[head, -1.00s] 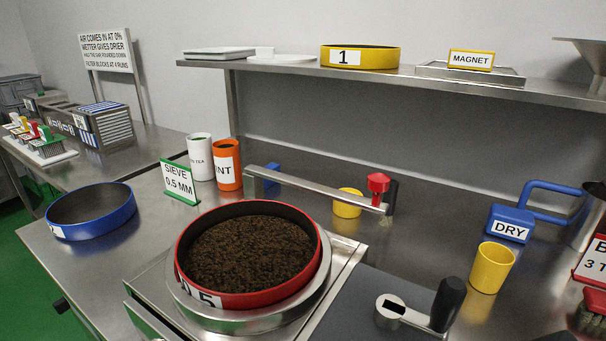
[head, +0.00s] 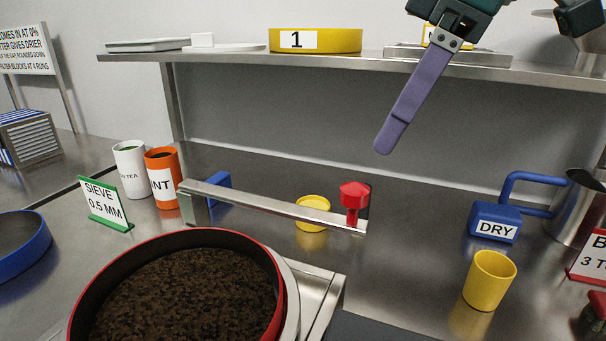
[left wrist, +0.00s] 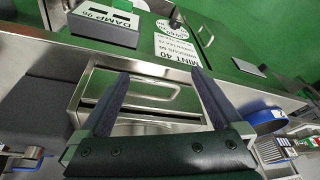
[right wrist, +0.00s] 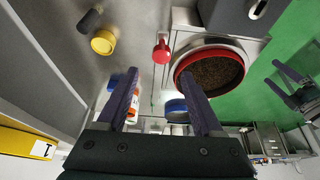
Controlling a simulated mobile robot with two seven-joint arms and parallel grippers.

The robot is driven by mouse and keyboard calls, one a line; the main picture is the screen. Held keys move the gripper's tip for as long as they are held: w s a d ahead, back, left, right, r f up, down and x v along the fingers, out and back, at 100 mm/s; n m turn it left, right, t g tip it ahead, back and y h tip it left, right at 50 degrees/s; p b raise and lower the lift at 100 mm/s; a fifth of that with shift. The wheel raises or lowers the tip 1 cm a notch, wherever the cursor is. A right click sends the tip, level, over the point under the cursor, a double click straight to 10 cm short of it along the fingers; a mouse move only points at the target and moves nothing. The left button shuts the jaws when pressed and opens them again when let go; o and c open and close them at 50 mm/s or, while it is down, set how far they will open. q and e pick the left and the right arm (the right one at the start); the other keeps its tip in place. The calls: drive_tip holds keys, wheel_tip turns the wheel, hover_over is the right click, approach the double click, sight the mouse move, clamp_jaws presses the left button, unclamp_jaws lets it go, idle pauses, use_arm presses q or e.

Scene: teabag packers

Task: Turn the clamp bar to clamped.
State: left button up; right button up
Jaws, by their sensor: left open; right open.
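The clamp bar (head: 270,204) is a grey metal bar behind the red sieve (head: 215,235) of dark tea. It runs from a post at its left to a red knob (head: 354,196) at its right end, and is not over the sieve. My right gripper (head: 408,110) is open and empty, high above and right of the knob. In the right wrist view the knob (right wrist: 161,50) lies beyond the gap between the open fingers (right wrist: 163,90). My left gripper (left wrist: 160,76) is open and empty, facing a metal drawer front; it is outside the head view.
A shelf (head: 230,58) with a yellow ring (head: 350,40) runs behind, near my right gripper. A yellow cup (head: 489,280), blue DRY block (head: 495,222) and orange canister (head: 163,180) stand around. Another yellow cup (head: 312,212) is behind the bar.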

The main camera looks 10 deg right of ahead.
sight(357, 184)
drive_tip(key=x, duration=0.9)
drive_tip(key=shift+s+a+f, duration=0.1)
drive_tip(key=shift+f, duration=0.2)
clamp_jaws()
drive_tip(key=shift+r, duration=0.1)
idle(0.9)
